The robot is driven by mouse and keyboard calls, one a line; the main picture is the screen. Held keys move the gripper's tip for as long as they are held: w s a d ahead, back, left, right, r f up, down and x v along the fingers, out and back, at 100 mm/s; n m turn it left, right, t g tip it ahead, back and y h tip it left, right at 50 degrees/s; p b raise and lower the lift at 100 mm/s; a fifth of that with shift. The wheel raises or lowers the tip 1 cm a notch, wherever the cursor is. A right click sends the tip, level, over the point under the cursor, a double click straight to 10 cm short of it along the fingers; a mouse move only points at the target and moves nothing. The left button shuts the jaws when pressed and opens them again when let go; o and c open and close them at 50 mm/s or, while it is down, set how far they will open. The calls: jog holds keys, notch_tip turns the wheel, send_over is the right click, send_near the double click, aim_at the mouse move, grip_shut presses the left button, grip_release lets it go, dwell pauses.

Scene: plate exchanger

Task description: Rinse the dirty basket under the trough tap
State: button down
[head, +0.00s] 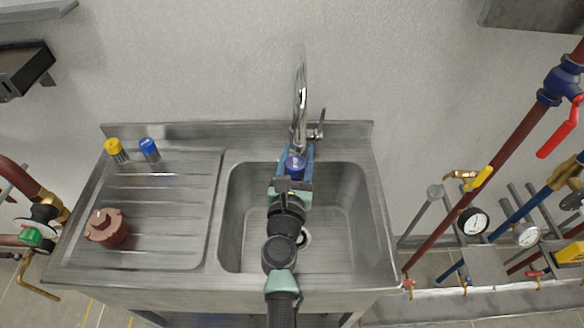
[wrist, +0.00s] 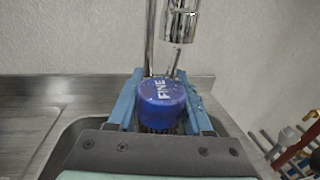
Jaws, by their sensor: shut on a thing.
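My gripper (head: 296,150) is shut on a basket with a blue cap (wrist: 161,92) marked "FINE". Its blue fingers stand on both sides of the cap in the wrist view. Dark brownish mesh shows just below the cap; the rest of the basket is hidden. The blue cap also shows in the head view (head: 295,167). The basket is over the back part of the sink trough (head: 345,220), close to the tap (head: 300,95). The tap's spout (wrist: 181,22) hangs above and beyond the cap in the wrist view. I see no clear water stream.
On the ribbed drainboard (head: 165,215) left of the trough stand a yellow-capped cylinder (head: 116,150), a blue-capped cylinder (head: 149,149) and a reddish-brown lidded piece (head: 106,228). Pipes with gauges (head: 473,222) and valves stand at the right. The drainboard's middle is clear.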

aim_at(295, 174)
jog(key=shift+s+d, duration=0.1)
jog(key=shift+d, duration=0.1)
jog(key=shift+a, duration=0.15)
jog(key=shift+w+a, duration=0.3)
jog(key=shift+a, duration=0.15)
jog(key=shift+d, duration=0.15)
jog(key=shift+s+d, duration=0.3)
jog(key=shift+d, duration=0.1)
jog(key=s+a, duration=0.3)
jog(key=s, duration=0.4)
jog(key=shift+a+p, duration=0.3)
jog(key=shift+p, duration=0.1)
dwell(1.5)
